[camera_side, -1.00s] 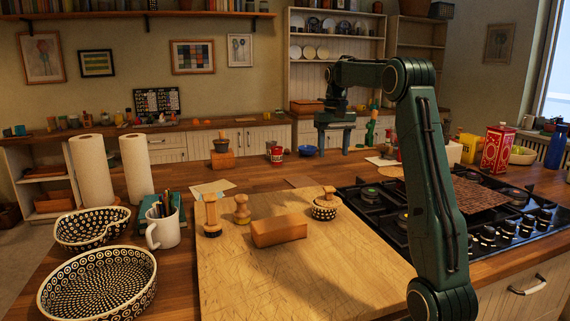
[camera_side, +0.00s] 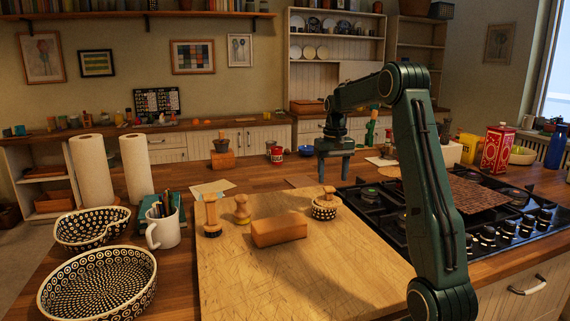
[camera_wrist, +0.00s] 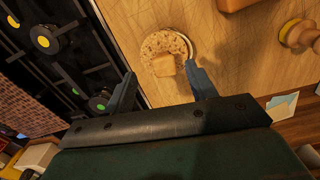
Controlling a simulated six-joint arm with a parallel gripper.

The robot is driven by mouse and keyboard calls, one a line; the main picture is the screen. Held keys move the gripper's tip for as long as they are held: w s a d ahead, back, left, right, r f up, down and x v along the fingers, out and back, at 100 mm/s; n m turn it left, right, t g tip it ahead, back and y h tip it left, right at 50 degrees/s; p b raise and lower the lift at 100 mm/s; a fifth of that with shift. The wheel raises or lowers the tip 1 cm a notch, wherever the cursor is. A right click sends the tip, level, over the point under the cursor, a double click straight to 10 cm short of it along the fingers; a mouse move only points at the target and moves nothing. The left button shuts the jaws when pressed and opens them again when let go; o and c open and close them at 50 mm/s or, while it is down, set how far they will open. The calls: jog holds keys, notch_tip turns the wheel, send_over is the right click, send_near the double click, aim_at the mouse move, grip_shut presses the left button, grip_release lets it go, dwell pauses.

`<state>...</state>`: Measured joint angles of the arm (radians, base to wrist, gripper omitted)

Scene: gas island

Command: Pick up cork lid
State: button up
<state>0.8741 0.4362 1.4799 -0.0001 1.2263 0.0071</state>
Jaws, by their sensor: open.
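The cork lid (camera_side: 325,201) is a light brown disc with a knob, sitting on a small dark-and-white patterned pot (camera_side: 324,212) at the right back part of the wooden board (camera_side: 225,271). In the wrist view the cork lid (camera_wrist: 164,44) shows from above, with its block-like knob pointing toward the camera. My gripper (camera_side: 334,166) is open and empty, above and behind the pot in the side view. In the wrist view my gripper (camera_wrist: 162,86) has its two fingers spread below the lid in the picture, apart from it.
A wooden block (camera_side: 279,230) and two wooden stamp-like pieces (camera_side: 211,216) (camera_side: 242,209) stand on the board left of the pot. The gas hob (camera_side: 386,214) lies close on the right. A white mug (camera_side: 163,229) and patterned bowls (camera_side: 98,285) are at the left.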

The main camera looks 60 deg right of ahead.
aim_at(331, 189)
jog(key=shift+f, duration=0.35)
jog(key=shift+w+a+f, duration=0.1)
jog(key=shift+w+f, duration=0.05)
jog(key=shift+f, duration=2.45)
jog(key=c, duration=1.1)
jog(key=shift+o, duration=0.2)
jog(key=shift+r, duration=0.2)
notch_tip(331, 189, up, 20)
jog(key=shift+f, duration=0.15)
